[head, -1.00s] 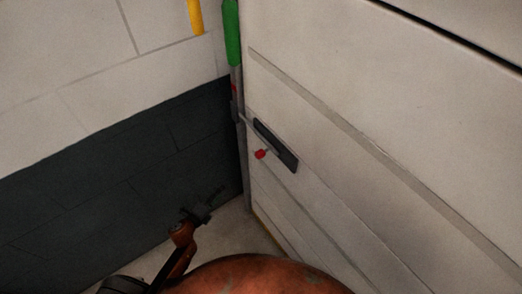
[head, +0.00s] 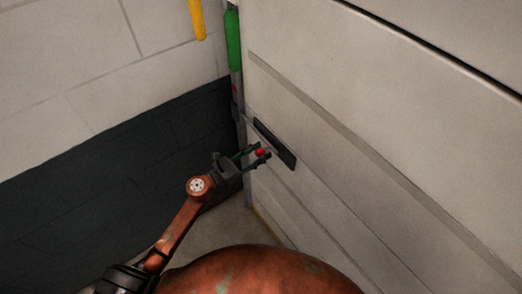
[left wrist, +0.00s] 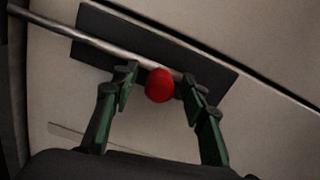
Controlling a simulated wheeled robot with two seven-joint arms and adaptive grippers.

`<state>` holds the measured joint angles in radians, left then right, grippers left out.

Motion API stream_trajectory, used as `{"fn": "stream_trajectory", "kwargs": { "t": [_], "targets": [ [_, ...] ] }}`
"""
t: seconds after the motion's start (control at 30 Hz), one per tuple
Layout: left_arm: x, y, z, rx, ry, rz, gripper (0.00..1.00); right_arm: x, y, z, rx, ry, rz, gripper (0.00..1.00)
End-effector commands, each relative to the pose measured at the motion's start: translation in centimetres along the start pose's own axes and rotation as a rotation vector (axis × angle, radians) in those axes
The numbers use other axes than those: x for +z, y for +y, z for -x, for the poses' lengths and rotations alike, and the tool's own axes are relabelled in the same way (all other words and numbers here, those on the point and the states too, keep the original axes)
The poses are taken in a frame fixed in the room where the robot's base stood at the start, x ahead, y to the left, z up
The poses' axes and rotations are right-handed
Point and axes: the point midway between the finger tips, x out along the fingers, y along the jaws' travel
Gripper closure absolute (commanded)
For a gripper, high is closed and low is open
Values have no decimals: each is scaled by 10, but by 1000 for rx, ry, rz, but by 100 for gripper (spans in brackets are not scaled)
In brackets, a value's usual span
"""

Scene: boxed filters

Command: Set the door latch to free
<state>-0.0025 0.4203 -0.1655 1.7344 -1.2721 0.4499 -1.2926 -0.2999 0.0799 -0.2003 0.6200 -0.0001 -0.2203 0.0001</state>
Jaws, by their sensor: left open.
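The door latch is a dark plate (head: 278,141) on the pale door, with a metal bar and a red knob (head: 261,151). In the left wrist view the red knob (left wrist: 159,85) stands out in front of the bar (left wrist: 75,37), which runs left past the end of the dark plate (left wrist: 205,72). My left gripper (head: 260,152) is at the knob. Its green fingers (left wrist: 160,87) are open, one on each side of the knob, with gaps visible on both sides. My right gripper is not in view.
The pale door (head: 380,120) fills the right side. A grey post with a green upper part (head: 233,42) stands at its left edge. A yellow bar (head: 197,18) is on the wall. The wall is dark below (head: 100,165). Open floor shows at the bottom.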

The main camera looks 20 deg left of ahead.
Motion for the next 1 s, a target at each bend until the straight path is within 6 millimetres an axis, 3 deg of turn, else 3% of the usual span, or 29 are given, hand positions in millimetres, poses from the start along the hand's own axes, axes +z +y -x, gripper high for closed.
{"fn": "stream_trajectory", "kwargs": {
  "t": [0.4, 1.0],
  "targets": [
    [-1, 0, -10, 1, 1, 1, 60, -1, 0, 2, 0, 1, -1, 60],
    [0, 0, -10, 1, 1, 1, 100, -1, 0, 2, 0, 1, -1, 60]
  ]
}}
